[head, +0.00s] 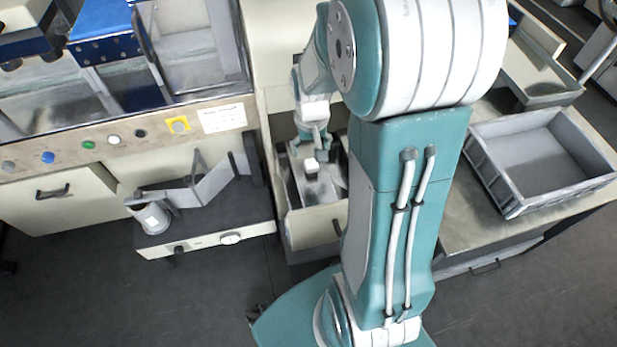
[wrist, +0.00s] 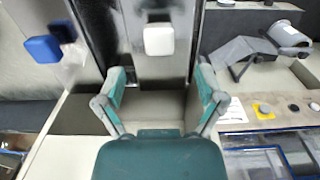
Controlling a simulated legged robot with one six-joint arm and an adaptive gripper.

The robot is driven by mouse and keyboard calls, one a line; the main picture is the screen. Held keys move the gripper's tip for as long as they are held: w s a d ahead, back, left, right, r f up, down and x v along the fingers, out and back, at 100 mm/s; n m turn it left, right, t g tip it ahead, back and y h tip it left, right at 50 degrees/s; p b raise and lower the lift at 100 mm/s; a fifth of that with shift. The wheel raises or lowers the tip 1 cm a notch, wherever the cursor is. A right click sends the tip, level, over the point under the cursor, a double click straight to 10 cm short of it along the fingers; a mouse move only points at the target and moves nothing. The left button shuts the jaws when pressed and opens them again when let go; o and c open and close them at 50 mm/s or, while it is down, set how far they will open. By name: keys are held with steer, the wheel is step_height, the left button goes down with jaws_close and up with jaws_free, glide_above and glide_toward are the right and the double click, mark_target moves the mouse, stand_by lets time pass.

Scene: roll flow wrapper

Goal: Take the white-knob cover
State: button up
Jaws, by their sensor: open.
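The cover's white knob (head: 311,165) shows in the head view, on a grey metal plate (head: 324,189) lying in an open drawer. My gripper (head: 313,132) is over the drawer, just behind the knob in the picture. In the wrist view the white knob (wrist: 159,40) stands on the grey plate (wrist: 150,69), above and between the fingers. My gripper (wrist: 161,80) is open there, with one finger to each side and nothing between them. I cannot tell how high it is above the plate. My arm hides part of the drawer in the head view.
The drawer front (head: 316,226) and its side walls surround the plate closely. A blue knob (wrist: 42,48) stands left of the white one in the wrist view. A grey open crate (head: 545,160) rests on the bench at right. A machine with coloured buttons stands at left.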

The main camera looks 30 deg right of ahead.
mark_target(311, 163)
steer(key=shift+f, duration=3.15)
jaws_close()
